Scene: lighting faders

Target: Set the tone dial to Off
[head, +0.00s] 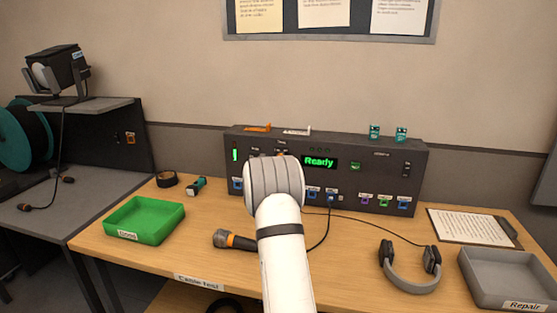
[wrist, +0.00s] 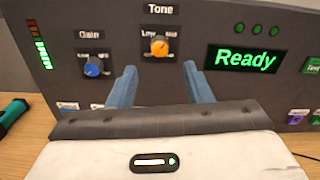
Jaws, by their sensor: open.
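The tone dial (wrist: 160,46) is an orange knob under the label Tone on the dark console (head: 415,155). In the wrist view a small plate with partly readable text, "Low" at its left, sits around the knob. The pointer's exact setting is too small to read. My gripper (wrist: 158,85) is open, its two blue fingers apart below and to either side of the dial, not touching it. Nothing is between the fingers. In the head view my arm hides most of the dial area and the fingers.
A blue gain dial (wrist: 95,68) is left of the tone dial. A lit Ready display (wrist: 245,58) is to its right. On the table are a green tray (head: 145,220), a microphone (head: 235,240), headphones (head: 410,270) and a grey Repair tray (head: 510,275). A cable runs from the console's front.

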